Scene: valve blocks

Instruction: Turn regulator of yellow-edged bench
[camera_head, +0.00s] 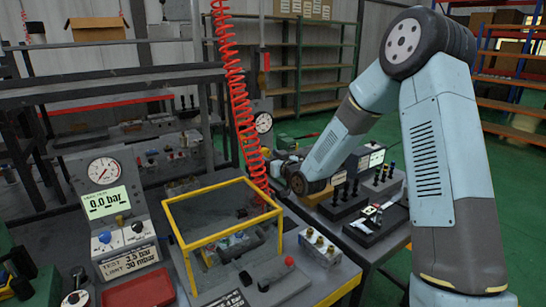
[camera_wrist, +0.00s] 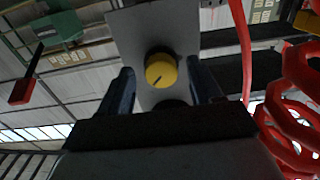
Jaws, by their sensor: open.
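In the wrist view a yellow round knob (camera_wrist: 161,70) with a dark pointer mark sits on a grey plate (camera_wrist: 128,30). My gripper (camera_wrist: 160,73) is open, with one dark finger on each side of the knob; I cannot tell whether they touch it. The bench with a yellow edge (camera_head: 342,291) is in front. It carries a yellow open frame (camera_head: 222,235) and, at left, a gauge panel (camera_head: 104,197) reading 0.0 bar.
The red coiled hose (camera_head: 240,110) hangs close to my gripper and fills the right of the wrist view (camera_wrist: 292,115). A side table with black fixtures (camera_head: 377,222) stands under my arm. Dark shelving is at left; green floor (camera_head: 509,185) is open at right.

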